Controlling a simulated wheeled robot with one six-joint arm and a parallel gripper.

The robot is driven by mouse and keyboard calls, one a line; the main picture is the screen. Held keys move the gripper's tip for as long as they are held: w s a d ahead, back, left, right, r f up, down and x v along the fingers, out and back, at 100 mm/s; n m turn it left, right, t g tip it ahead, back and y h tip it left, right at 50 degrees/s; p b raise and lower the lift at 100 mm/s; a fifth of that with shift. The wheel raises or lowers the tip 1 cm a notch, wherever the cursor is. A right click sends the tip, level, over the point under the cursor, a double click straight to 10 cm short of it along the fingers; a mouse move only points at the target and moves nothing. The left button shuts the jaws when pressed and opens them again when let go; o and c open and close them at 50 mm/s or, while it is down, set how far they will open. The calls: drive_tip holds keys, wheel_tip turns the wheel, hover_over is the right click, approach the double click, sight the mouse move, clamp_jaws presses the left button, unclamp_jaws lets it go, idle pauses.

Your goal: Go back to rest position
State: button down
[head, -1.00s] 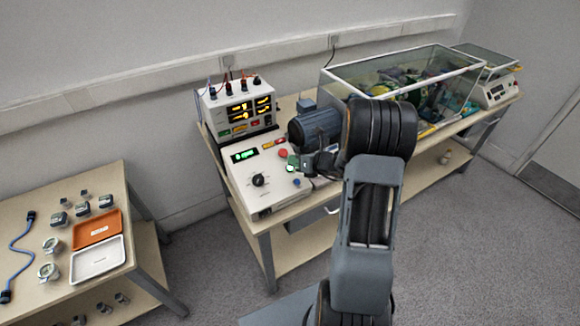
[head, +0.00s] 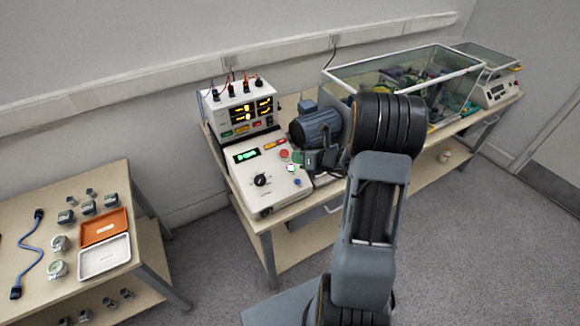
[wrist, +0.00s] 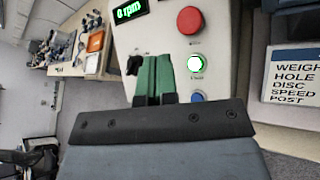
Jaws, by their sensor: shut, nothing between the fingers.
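My gripper (wrist: 153,77) has green fingers that are pressed together with nothing between them. In the wrist view it is over the sloped control panel (wrist: 222,60), beside the lit green button (wrist: 196,63) and below the red button (wrist: 190,20). A black knob (wrist: 133,65) is just left of the fingers, and a blue button (wrist: 197,97) is to their right. In the head view the control box (head: 258,192) sits on the bench, and my gripper is at its right edge, partly hidden by my arm. Its green display in the wrist view reads "0 rpm".
A blue motor (head: 318,130) and a glass-walled enclosure (head: 400,65) stand on the bench behind my arm. A power supply (head: 240,108) is behind the control box. A side table at left holds an orange tray (head: 104,228), a white tray (head: 104,257), small devices and a blue cable (head: 30,255).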

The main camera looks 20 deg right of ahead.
drive_tip(key=s+a+r+n+g+h, duration=0.1)
drive_tip(key=s+a+n+g, duration=0.5)
drive_tip(key=n, duration=0.5)
drive_tip(key=s+a+n+g, duration=0.2)
drive_tip(key=s+n+g, duration=0.2)
drive_tip(key=s+n, duration=0.55)
drive_tip(key=s+a+r+n+t+h, duration=0.1)
drive_tip(key=s+r+n+h, duration=0.2)
drive_tip(key=r+n, duration=0.3)
drive_tip(key=s+a+r+n+t+h, duration=0.2)
drive_tip(key=r+n+h, duration=0.1)
drive_tip(key=r+n, duration=0.3)
drive_tip(key=n, duration=0.2)
drive_tip(key=shift+s+a+n, duration=0.15)
drive_tip(key=shift+s+n, duration=0.2)
drive_tip(key=shift+s, duration=0.05)
drive_tip(key=c, duration=1.8)
unclamp_jaws()
